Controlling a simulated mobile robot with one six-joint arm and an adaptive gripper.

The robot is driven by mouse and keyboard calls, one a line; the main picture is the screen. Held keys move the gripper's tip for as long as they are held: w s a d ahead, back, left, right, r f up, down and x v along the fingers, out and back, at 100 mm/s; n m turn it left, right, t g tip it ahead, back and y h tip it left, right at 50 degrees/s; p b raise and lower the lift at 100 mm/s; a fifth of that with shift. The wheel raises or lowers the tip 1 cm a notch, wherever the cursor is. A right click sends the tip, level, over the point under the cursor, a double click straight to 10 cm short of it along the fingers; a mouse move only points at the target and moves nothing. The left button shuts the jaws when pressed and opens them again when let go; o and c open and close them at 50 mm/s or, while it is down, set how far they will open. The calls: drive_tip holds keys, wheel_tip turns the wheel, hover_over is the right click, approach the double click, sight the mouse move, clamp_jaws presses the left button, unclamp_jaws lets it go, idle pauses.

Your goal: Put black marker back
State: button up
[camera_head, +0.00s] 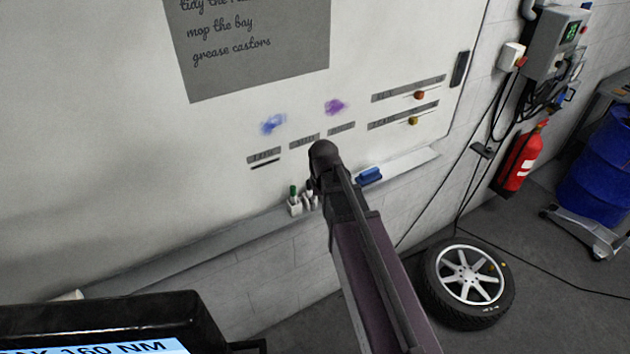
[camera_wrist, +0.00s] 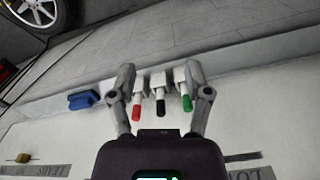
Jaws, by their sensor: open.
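The black marker (camera_wrist: 160,108) shows its dark end in the wrist view, at the middle one of three white holders (camera_wrist: 158,82). It appears to stand in that holder, between a red marker (camera_wrist: 136,112) and a green marker (camera_wrist: 187,103). My gripper (camera_wrist: 160,72) is open, its fingers spread on either side of the marker row. I cannot tell whether a finger touches the outer markers or holders. In the head view the green marker (camera_head: 293,190) shows at the tray, while my arm hides much of the row and the fingertips.
A blue eraser (camera_head: 369,176) lies on the tray beside the holders and also shows in the wrist view (camera_wrist: 84,101). The whiteboard (camera_head: 215,140) stands behind, with small magnets (camera_head: 419,95). A wheel (camera_head: 468,280) lies on the floor below right.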

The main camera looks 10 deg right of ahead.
drive_tip(key=s, duration=0.9)
drive_tip(key=shift+s, duration=0.35)
